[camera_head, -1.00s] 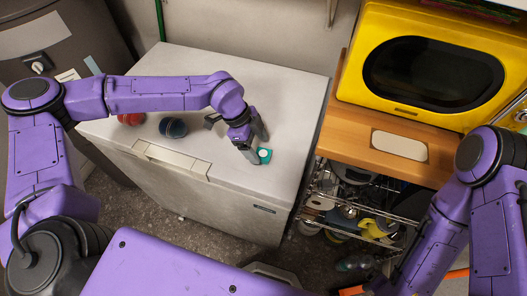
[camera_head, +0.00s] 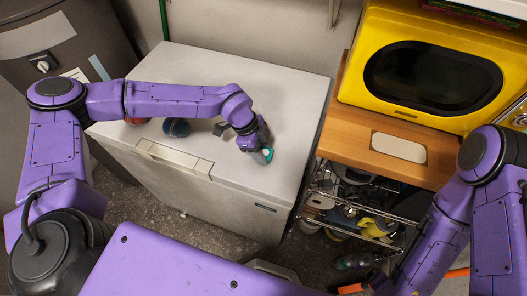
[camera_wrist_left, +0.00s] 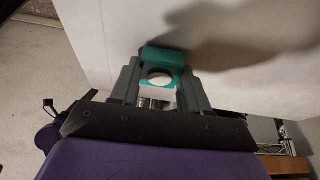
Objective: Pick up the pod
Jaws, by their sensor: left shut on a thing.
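The pod is a small teal piece with a white round middle. In the head view the pod (camera_head: 267,154) shows at the tips of my left gripper (camera_head: 261,151), over the front right part of the white chest's top. In the left wrist view the pod (camera_wrist_left: 163,58) sits between the two grey fingers, which are shut on it. A dark shadow spreads on the white surface beyond it. I cannot tell exactly how high the pod is above the chest top. My right gripper is not clearly in view; only the right arm shows.
The white chest (camera_head: 225,200) has a wide clear top. A red ball (camera_head: 137,121) and a dark blue ball (camera_head: 176,128) lie on its left side, partly near my left arm. A yellow microwave (camera_head: 425,65) stands on a wooden counter (camera_head: 350,140) at right, above a wire rack of dishes.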

